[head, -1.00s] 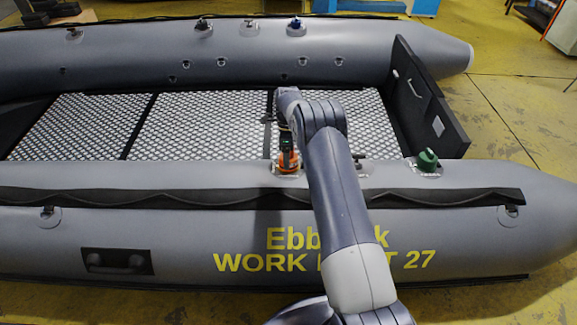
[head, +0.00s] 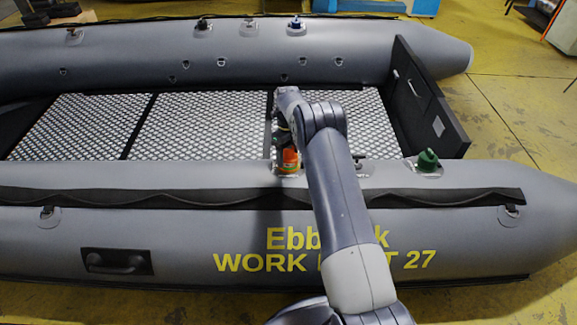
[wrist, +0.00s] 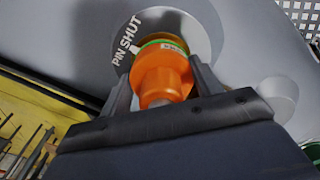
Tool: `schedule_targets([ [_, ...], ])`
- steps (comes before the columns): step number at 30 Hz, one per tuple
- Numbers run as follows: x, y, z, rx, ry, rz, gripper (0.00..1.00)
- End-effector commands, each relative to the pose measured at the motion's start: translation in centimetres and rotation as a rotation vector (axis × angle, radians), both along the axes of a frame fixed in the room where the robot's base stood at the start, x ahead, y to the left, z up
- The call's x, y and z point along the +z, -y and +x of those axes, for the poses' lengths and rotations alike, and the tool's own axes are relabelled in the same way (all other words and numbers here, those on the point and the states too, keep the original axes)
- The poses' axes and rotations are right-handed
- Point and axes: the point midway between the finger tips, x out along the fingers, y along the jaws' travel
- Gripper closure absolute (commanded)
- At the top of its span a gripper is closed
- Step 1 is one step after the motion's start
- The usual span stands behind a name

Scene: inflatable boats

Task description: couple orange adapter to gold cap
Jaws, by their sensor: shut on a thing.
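The orange adapter (wrist: 163,76) is between the two fingers of my gripper (wrist: 160,85), which is shut on it. A green ring and a small white label show near its far end. In the head view the adapter (head: 291,158) is at a valve on the near tube, partly behind my arm. In the wrist view its far end is against a round fitting inside a grey patch marked "PIN SHUT" (wrist: 126,40). A gold-brown edge (wrist: 184,28) shows just beyond the adapter, perhaps the gold cap; the rest is hidden. I cannot tell whether they touch.
A green-capped valve (head: 427,160) stands on the near tube to the right. On the far tube are blue-capped (head: 295,24), dark (head: 203,25) and other valves. The black transom (head: 428,95) rises at the right. The boat's patterned floor (head: 195,120) is clear.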

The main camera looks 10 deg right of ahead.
Motion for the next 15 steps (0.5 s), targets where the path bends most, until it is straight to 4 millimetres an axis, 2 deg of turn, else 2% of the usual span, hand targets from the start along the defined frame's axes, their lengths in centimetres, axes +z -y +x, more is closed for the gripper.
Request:
schedule_targets([
  [4, -0.30, -0.09, -0.12, -0.074, -0.008, -0.013, 0.63],
  [10, -0.30, -0.10, -0.13, -0.079, -0.009, -0.015, 0.63],
  [11, -0.30, -0.10, -0.13, -0.079, -0.009, -0.015, 0.38],
  [15, -0.22, -0.07, -0.09, -0.078, -0.007, -0.015, 0.26],
])
